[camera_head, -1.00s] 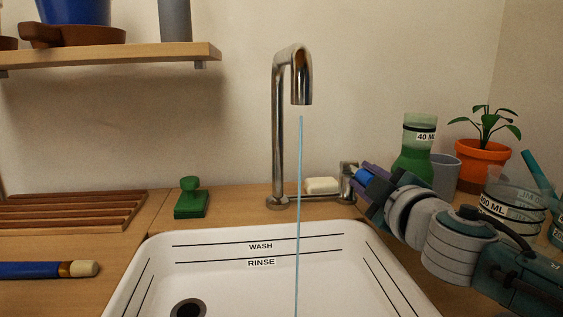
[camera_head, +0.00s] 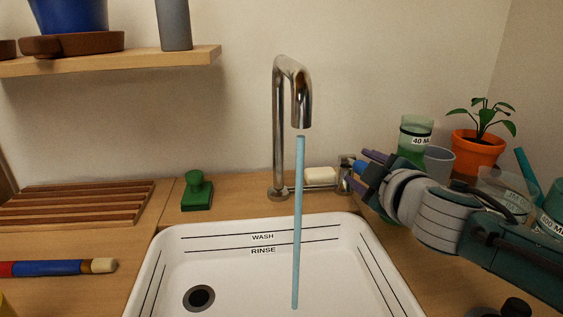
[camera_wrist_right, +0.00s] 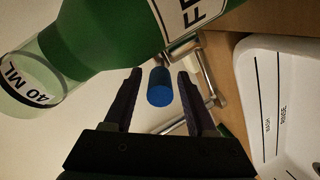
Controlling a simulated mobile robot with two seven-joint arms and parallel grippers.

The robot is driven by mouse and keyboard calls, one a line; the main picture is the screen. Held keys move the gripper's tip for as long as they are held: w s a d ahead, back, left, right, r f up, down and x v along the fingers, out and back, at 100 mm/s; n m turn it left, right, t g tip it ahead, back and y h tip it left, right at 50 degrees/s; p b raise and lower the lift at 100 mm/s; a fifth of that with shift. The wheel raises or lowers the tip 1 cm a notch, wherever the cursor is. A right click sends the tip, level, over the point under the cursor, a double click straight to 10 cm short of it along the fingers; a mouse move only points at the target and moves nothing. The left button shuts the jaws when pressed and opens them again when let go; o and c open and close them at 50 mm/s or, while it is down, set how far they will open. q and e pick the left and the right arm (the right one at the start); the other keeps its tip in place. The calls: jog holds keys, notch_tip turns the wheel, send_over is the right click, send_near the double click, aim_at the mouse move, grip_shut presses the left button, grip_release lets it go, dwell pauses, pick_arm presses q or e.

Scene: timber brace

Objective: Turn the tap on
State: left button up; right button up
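The chrome tap (camera_head: 279,130) stands behind the sink, and a thick blue stream of water (camera_head: 298,220) runs from its spout into the basin. The tap's lever has a blue end (camera_wrist_right: 160,87), seen in the right wrist view between the fingers of my right gripper (camera_wrist_right: 160,78). A gap shows on both sides of the blue end, so the fingers are open around it. In the head view my right gripper (camera_head: 368,168) is at the right end of the tap's base pipe, beside the soap. My left gripper is not in view.
The white sink (camera_head: 220,262) fills the front middle. A soap bar (camera_head: 320,175), a green bottle (camera_head: 414,140), a grey cup (camera_head: 438,162) and a potted plant (camera_head: 477,148) stand near my right arm. A green stamp-like block (camera_head: 197,192) and a wooden rack (camera_head: 80,203) are left.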

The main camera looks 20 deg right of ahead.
jog(key=shift+o, duration=0.2)
jog(key=shift+s+a+r+p, duration=0.2)
jog(key=shift+s+p, duration=0.1)
jog(key=shift+s, duration=0.2)
jog(key=p+v, duration=0.2)
jog(key=v, duration=0.7)
jog(key=shift+d, duration=0.15)
